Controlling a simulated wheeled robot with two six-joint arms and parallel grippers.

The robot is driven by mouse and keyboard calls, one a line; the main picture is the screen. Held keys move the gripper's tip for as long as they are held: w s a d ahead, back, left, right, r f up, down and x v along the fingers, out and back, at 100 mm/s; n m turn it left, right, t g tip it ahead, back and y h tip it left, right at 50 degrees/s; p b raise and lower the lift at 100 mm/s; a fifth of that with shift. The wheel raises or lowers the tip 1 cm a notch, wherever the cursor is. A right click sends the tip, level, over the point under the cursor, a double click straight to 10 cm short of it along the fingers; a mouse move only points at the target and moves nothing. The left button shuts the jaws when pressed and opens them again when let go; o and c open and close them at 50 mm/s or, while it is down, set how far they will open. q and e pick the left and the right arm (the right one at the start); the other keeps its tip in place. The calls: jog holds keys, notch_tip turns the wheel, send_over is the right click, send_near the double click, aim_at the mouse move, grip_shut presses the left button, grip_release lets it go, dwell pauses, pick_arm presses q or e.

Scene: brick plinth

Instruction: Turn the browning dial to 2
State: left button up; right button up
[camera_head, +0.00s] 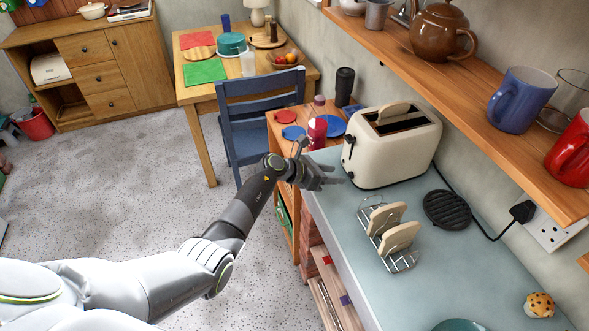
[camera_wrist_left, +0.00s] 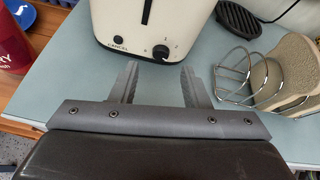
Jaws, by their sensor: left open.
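The cream toaster (camera_head: 392,148) stands on the pale blue counter against the wall, with a slice of bread in its top slot. In the left wrist view the toaster's front (camera_wrist_left: 125,25) shows a black browning dial (camera_wrist_left: 161,52) low on its right side, with small marks around it, and a CANCEL button (camera_wrist_left: 118,38) to its left. I cannot read which mark the dial points at. My left gripper (camera_head: 338,176) is open and empty in front of the toaster; in the wrist view its two fingers (camera_wrist_left: 160,82) are apart, just short of the dial. My right gripper is not in view.
A wire toast rack (camera_head: 390,240) with toast stands right of the gripper. A black round trivet (camera_head: 446,210) and a cord lie behind it. A wooden shelf (camera_head: 470,85) with mugs and a brown teapot overhangs the counter.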

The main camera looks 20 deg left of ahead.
pick_arm(q)
jog(key=b+v, duration=0.2)
jog(key=v, duration=1.1)
jog(key=shift+s, duration=0.15)
jog(key=shift+r, duration=0.1)
